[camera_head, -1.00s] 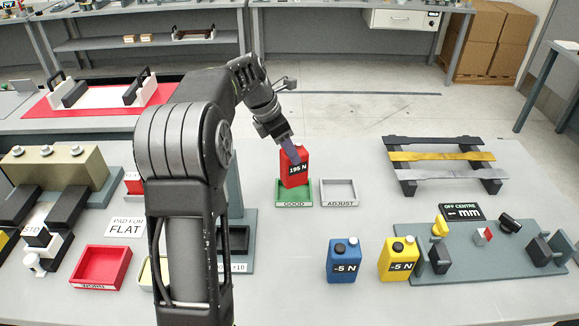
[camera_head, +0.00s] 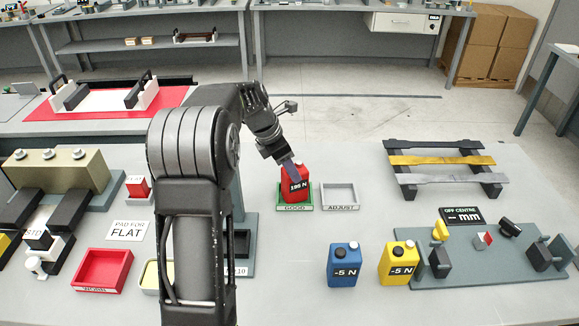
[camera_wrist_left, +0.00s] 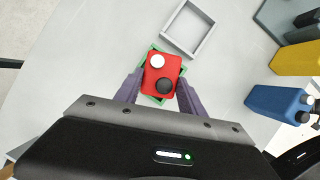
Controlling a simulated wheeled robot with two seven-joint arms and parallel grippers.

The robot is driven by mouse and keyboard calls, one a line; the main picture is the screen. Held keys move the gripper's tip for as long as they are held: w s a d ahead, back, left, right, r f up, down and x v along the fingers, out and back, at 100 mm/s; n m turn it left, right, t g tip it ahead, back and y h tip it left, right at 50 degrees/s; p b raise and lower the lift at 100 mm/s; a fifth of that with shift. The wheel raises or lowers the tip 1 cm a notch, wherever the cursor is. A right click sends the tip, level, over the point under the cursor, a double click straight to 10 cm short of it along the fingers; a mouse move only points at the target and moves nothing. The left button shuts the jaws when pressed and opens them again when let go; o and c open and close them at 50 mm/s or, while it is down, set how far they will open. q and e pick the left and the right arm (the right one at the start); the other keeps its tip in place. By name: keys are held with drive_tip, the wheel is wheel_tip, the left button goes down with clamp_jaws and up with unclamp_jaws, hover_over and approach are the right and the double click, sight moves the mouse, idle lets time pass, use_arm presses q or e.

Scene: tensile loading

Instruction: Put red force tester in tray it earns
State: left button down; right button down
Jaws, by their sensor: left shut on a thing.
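The red force tester (camera_head: 296,184) stands in or just over the green tray (camera_head: 281,202) labelled GOOD; its display seems to read 195 N. My left gripper (camera_head: 290,165) is shut on its upper part. In the left wrist view the red tester (camera_wrist_left: 161,72) lies between the two purple fingers, with the green tray (camera_wrist_left: 148,101) showing around its edges. Whether its base touches the tray floor is hard to tell. The grey tray (camera_head: 339,203) labelled ADJUST is empty, just right of the green one. My right gripper is not in view.
A blue tester (camera_head: 343,265) and a yellow tester (camera_head: 399,262), both reading -5 N, stand in front. A red tray (camera_head: 102,268) is at the front left. A rack with bars (camera_head: 440,160) stands at the right. The table between is clear.

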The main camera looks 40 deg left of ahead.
use_arm(q)
drive_tip(key=shift+f, duration=0.1)
drive_tip(key=c, duration=0.7)
unclamp_jaws()
drive_tip(key=b+v, duration=0.1)
drive_tip(key=v, duration=1.1)
drive_tip(key=shift+w, duration=0.1)
